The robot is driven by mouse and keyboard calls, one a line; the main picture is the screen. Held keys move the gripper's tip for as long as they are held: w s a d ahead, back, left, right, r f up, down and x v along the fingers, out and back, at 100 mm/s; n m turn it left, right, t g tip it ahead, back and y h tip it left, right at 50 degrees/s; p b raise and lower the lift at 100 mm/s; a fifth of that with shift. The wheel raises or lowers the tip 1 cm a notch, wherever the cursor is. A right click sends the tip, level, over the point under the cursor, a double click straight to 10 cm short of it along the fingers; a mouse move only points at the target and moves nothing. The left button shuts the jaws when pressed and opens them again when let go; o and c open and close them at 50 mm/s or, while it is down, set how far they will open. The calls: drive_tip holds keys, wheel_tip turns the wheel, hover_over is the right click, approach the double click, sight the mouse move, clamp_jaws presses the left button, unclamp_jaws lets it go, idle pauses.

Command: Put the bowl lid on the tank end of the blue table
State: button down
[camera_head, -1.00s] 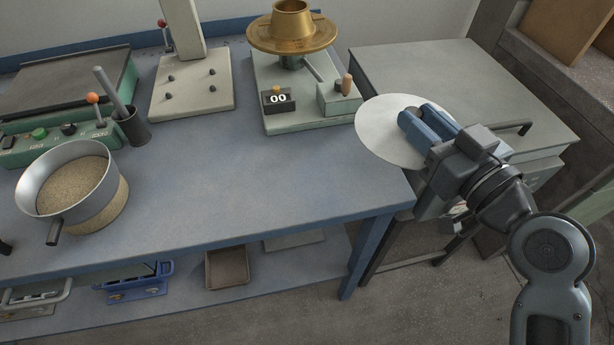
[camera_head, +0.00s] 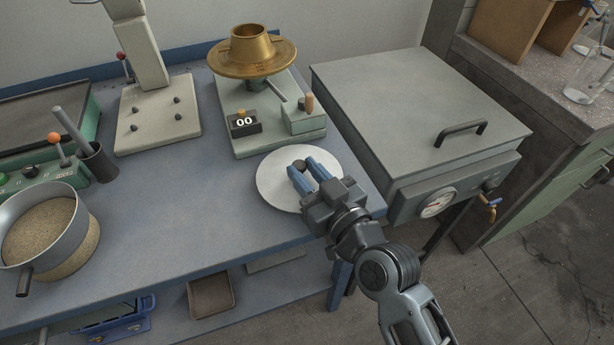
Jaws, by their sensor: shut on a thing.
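The bowl lid (camera_head: 275,182) is a flat, pale round disc with a dark knob at its middle. My gripper (camera_head: 308,172) is shut on the lid's knob, its blue fingers on either side of it. The lid is over the right end of the blue table (camera_head: 190,210), close to the front right corner. I cannot tell whether it touches the tabletop or hangs just above. The grey tank (camera_head: 400,105), with a handled cover, a gauge and a tap, stands just right of that end.
A brass-topped device (camera_head: 252,52) with a counter stands behind the lid. A pan of sand (camera_head: 50,228) and a green machine (camera_head: 55,160) are at the left. The table's middle is clear. A bench with glassware (camera_head: 587,75) is at far right.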

drive_tip(key=shift+f, duration=0.4)
drive_tip(key=shift+f+b, duration=0.25)
drive_tip(key=shift+b, duration=0.05)
drive_tip(key=c, duration=0.9)
unclamp_jaws()
drive_tip(key=shift+r, duration=0.1)
drive_tip(key=shift+o, duration=0.2)
drive_tip(key=shift+r+p, duration=0.15)
drive_tip(key=shift+p, duration=0.15)
drive_tip(key=b+v, duration=0.2)
drive_tip(key=v, duration=1)
